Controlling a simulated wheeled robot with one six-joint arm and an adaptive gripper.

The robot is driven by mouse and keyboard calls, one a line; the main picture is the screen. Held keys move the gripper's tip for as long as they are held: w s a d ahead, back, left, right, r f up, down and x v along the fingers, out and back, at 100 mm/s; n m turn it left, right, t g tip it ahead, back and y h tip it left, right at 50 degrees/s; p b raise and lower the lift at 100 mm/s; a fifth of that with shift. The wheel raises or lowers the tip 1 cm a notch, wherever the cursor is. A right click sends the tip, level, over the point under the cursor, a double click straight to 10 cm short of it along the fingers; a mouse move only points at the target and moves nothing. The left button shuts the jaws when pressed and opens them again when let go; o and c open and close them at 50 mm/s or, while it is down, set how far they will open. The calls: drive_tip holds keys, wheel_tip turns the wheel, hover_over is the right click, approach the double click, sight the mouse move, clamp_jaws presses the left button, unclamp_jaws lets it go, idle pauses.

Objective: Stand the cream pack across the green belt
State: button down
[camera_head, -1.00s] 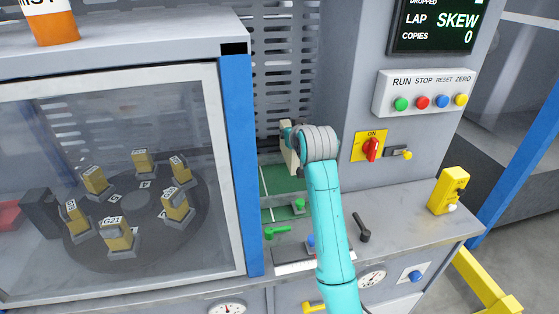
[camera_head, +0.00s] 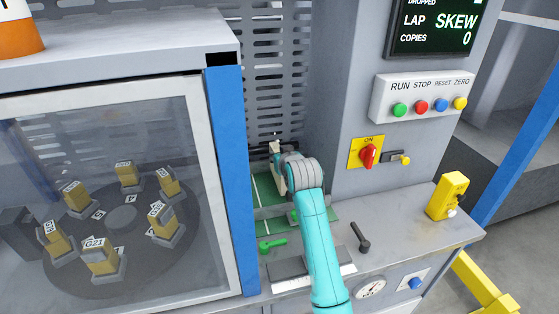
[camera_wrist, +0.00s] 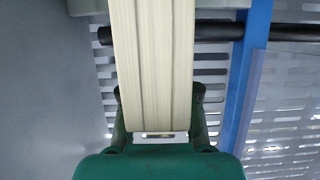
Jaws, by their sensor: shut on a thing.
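The cream pack (camera_head: 278,174) stands upright, narrow side showing, at the far part of the bay over the green belt (camera_head: 265,190). I cannot tell whether its lower end touches the belt. My gripper (camera_head: 281,160) is behind the teal wrist in the head view and mostly hidden. In the wrist view my green gripper (camera_wrist: 157,110) has a finger on each side of the pack (camera_wrist: 150,55) and is shut on it. The pack runs up out of the top of that view.
A slotted grey panel (camera_head: 275,75) closes the back. A blue post (camera_head: 229,180) and a glazed cabinet with a carousel of packs (camera_head: 75,210) stand left. A grey wall with RUN/STOP buttons (camera_head: 420,105) stands right.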

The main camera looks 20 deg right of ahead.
drive_tip(key=shift+f, duration=0.75)
drive_tip(key=c, duration=0.8)
unclamp_jaws()
drive_tip(key=shift+f, duration=0.15)
drive_tip(key=shift+c, duration=0.2)
drive_tip(key=v, duration=1.2)
